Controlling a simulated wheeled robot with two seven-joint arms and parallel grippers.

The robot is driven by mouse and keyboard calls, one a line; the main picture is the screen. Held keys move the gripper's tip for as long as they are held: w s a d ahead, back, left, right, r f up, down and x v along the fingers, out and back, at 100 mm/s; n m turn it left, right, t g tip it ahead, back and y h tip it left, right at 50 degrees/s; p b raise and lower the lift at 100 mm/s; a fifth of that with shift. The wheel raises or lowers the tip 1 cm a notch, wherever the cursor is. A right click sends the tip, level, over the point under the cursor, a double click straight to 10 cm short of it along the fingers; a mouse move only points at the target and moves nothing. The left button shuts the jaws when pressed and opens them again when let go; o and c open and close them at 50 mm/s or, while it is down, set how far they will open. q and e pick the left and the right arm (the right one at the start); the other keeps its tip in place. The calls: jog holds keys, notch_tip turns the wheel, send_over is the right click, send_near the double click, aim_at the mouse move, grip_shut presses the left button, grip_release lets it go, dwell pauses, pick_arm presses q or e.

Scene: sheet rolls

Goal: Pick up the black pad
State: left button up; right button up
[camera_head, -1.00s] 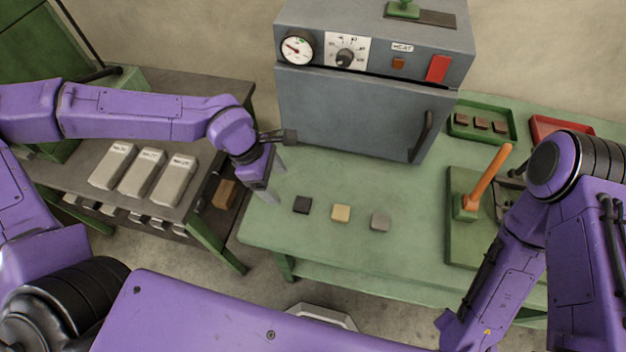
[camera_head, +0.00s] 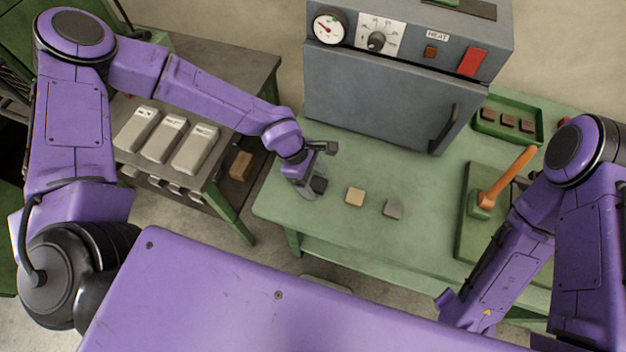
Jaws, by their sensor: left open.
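The black pad (camera_head: 319,185) is a small dark square on the green table (camera_head: 420,185), leftmost in a row of three pads. My left gripper (camera_head: 312,188) is open and down at the black pad, with its fingers close around or beside it. The gripper partly hides the pad, and I cannot tell whether the fingers touch it. My right arm comes in from the right, and its gripper is not clearly visible.
A tan pad (camera_head: 355,196) and a grey pad (camera_head: 393,208) lie to the right of the black pad. A grey oven (camera_head: 375,100) stands behind. An orange-handled press (camera_head: 507,178) and a green tray (camera_head: 484,125) with brown pieces are at the right.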

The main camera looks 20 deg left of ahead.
aim_at(315, 182)
pick_arm(q)
jog(key=shift+d+f, duration=0.25)
jog(key=shift+a, duration=0.1)
jog(key=c, duration=1.1)
notch_tip(315, 182, up, 10)
jog(key=shift+r+b, duration=0.1)
jog(key=shift+b, duration=0.6)
